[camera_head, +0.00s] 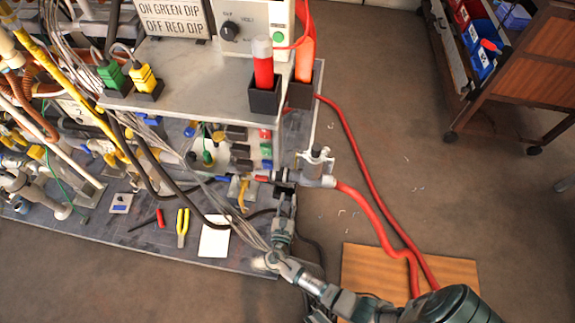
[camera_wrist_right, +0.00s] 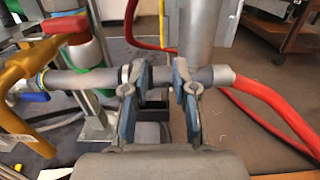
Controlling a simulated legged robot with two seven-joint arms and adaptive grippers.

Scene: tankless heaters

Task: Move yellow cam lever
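A yellow lever (camera_wrist_right: 18,95) shows at the left edge of the right wrist view, beside a grey horizontal pipe (camera_wrist_right: 95,78). In the head view a small yellow lever (camera_head: 242,194) hangs left of my right gripper (camera_head: 285,188). My right gripper also shows in the right wrist view (camera_wrist_right: 158,80). Its two blue-padded fingers are apart at the grey pipe, with nothing clearly held between them. The gripper is to the right of the lever and apart from it. Whether the fingers touch the pipe cannot be told. My left gripper is not in view.
A red hose (camera_head: 372,215) runs from the pipe's right end down to the floor. A vertical grey cylinder (camera_wrist_right: 205,30) stands just beyond the fingers. A red handle (camera_wrist_right: 65,25) is above the pipe. A bench shelf (camera_head: 200,75) overhangs the fittings. Open floor lies right.

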